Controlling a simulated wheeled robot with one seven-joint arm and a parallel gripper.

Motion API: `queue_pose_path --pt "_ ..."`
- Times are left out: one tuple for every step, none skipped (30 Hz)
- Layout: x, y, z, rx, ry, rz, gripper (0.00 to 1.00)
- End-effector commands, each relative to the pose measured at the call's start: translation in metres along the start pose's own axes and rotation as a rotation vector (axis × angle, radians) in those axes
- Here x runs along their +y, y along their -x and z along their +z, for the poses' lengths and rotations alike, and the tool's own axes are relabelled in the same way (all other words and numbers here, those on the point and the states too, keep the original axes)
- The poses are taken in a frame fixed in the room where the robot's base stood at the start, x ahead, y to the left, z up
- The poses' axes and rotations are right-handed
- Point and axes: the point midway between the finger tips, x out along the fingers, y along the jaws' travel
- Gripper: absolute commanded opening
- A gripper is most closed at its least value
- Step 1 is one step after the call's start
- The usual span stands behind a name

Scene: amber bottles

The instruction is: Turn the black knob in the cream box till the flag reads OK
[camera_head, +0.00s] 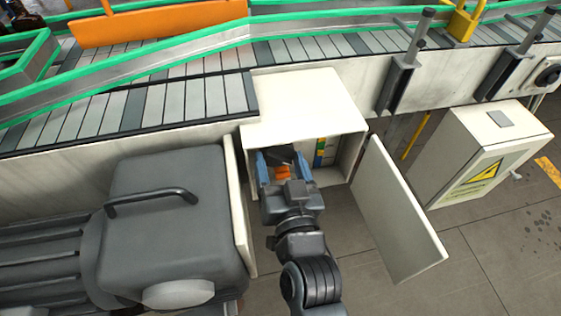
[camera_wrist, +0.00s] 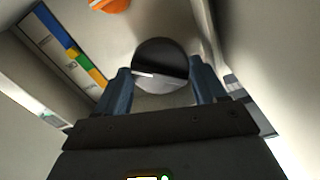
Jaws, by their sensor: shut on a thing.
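The cream box (camera_head: 308,97) stands open below the conveyor, its door (camera_head: 398,210) swung out to the right. My gripper (camera_head: 277,160) reaches into the box. In the wrist view my gripper (camera_wrist: 165,85) has its two blue fingers on either side of the black knob (camera_wrist: 158,62), shut on it. The knob is round, with a pale line on its face. An orange part (camera_wrist: 110,5) is at the top edge of the wrist view; an orange piece (camera_head: 283,172) also shows by the fingers in the head view. No flag wording can be read.
A strip with blue, green and yellow blocks (camera_wrist: 75,48) runs along the box's inner wall. A grey motor housing (camera_head: 175,215) stands close on the left. A second cream cabinet (camera_head: 475,155) with a yellow warning sign is at the right. Floor is clear beyond the door.

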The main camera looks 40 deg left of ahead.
Motion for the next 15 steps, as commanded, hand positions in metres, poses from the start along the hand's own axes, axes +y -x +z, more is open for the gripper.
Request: queue_pose_path --pt "0.0007 0.0003 -0.0001 0.0 -0.026 0.002 0.4" --pt "0.0006 0.0003 0.0001 0.0 -0.036 0.001 0.4" --pt "0.0005 0.0003 0.0003 0.0 -0.045 0.001 0.4" --pt "0.0004 0.0003 0.0004 0.0 -0.049 0.001 0.4" --pt "0.0003 0.0003 0.0004 -0.001 -0.051 0.001 0.4" --pt "0.0002 0.0003 0.0005 -0.001 -0.051 0.0 0.4" --pt "0.0002 0.0003 0.0005 -0.001 -0.05 0.0 0.4" --pt "0.0002 0.0003 0.0005 -0.001 -0.05 0.0 0.4" --pt "0.0002 0.0003 0.0006 -0.001 -0.049 0.0 0.4" --pt "0.0002 0.0003 0.0006 -0.001 -0.049 0.0 0.4" --pt "0.0003 0.0003 0.0006 -0.001 -0.049 0.0 0.4" --pt "0.0003 0.0003 0.0006 -0.001 -0.048 0.0 0.73" --pt "0.0003 0.0003 0.0006 -0.001 -0.048 0.0 0.76" --pt "0.0002 0.0003 0.0005 -0.001 -0.048 0.0 0.79" --pt "0.0002 0.0003 0.0005 -0.001 -0.048 0.0 0.81"
